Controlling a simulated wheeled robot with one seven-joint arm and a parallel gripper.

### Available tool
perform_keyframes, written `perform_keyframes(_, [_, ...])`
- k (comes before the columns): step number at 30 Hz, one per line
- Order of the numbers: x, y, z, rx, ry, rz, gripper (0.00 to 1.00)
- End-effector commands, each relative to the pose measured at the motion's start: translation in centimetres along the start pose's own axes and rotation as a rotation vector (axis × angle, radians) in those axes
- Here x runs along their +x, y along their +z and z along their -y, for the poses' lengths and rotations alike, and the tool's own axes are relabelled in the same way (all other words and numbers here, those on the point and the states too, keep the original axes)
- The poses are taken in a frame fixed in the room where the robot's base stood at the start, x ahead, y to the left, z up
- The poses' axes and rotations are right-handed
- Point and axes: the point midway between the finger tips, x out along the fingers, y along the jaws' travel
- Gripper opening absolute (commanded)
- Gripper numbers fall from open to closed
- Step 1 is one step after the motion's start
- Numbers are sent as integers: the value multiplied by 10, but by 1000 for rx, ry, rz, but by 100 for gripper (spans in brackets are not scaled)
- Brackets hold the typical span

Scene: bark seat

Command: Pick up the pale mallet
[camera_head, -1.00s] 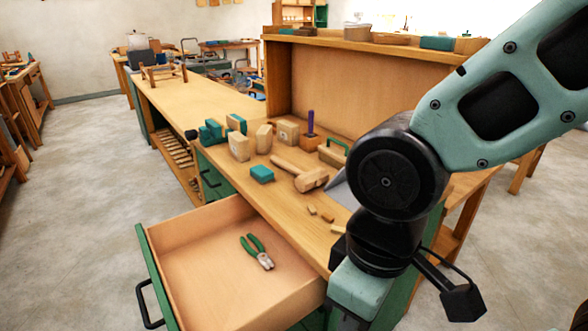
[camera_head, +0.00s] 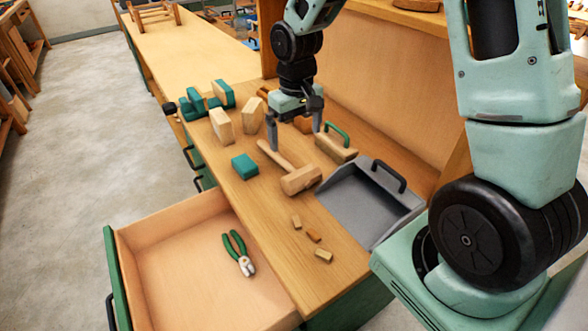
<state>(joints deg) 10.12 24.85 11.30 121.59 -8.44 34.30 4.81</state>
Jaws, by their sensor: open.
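The pale mallet (camera_head: 299,180) lies on the workbench top, its thick wooden head toward the right and its handle running up and left. My gripper (camera_head: 294,139) points down over the bench just behind the mallet, fingers apart and empty. Its left fingertip appears close to the handle's far end; I cannot tell whether they touch.
A teal block (camera_head: 244,166) lies left of the mallet. A brush with a green handle (camera_head: 336,145) and a grey dustpan (camera_head: 362,201) are to its right. Small wood scraps (camera_head: 314,236) lie in front. The open drawer (camera_head: 166,243) holds green-handled pliers (camera_head: 238,253). Several blocks stand behind.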

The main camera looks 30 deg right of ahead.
Motion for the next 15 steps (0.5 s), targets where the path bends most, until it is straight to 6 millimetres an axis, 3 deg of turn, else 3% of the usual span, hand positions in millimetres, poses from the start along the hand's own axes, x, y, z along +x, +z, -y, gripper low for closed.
perform_keyframes(9, [62,1,1,-2,-1,3,100])
perform_keyframes(15, [77,1,1,-1,0,1,100])
